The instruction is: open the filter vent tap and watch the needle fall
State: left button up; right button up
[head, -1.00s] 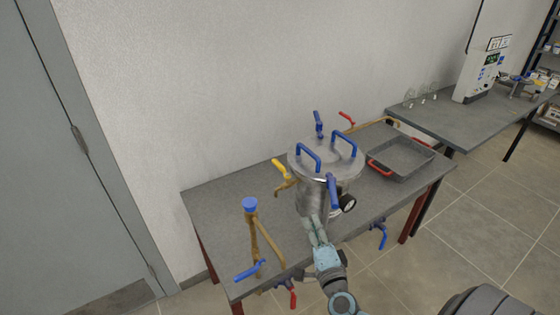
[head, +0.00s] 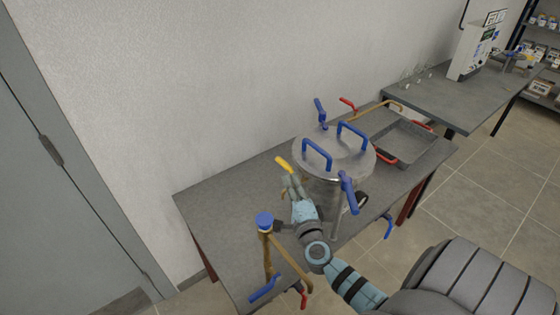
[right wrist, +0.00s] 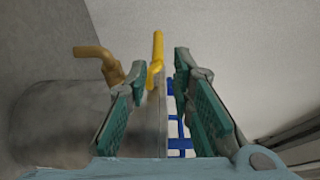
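The steel filter vessel (head: 322,192) stands on the grey table, with blue handles on its lid. A tap with a yellow lever (head: 284,164) sits at its left side; in the right wrist view the yellow lever (right wrist: 157,50) stands upright, with a brass elbow (right wrist: 95,53) beside it. I cannot tell from the frames whether this is the vent tap. My right gripper (head: 291,184) is just below the yellow lever; in the right wrist view its fingers (right wrist: 158,75) are apart, with the lever ahead between them. The dark gauge (head: 362,200) is partly hidden and its needle cannot be read. My left gripper is out of view.
A brass pipe with a blue cap (head: 264,220) rises at the table's front left, near my right arm. Blue levers stand at the vessel's back (head: 320,108) and front (head: 348,192). A grey tray with red handles (head: 408,140) lies on the right. The table's left part is clear.

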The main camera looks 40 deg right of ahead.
aim_at(285, 169)
jog(key=x, duration=0.3)
jog(key=shift+w+d+b, duration=0.3)
jog(key=shift+d, duration=0.1)
jog(key=x, duration=0.2)
jog(key=b+x, duration=0.1)
jog(key=x, duration=0.3)
jog(key=shift+w+a+f+b, duration=0.15)
jog(key=shift+w+f+b, duration=0.1)
jog(key=shift+f+b, duration=0.05)
jog(key=shift+w+r, duration=0.1)
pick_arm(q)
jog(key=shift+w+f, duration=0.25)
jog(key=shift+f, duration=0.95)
pick_arm(e)
jog(key=shift+r, duration=0.1)
grip_shut()
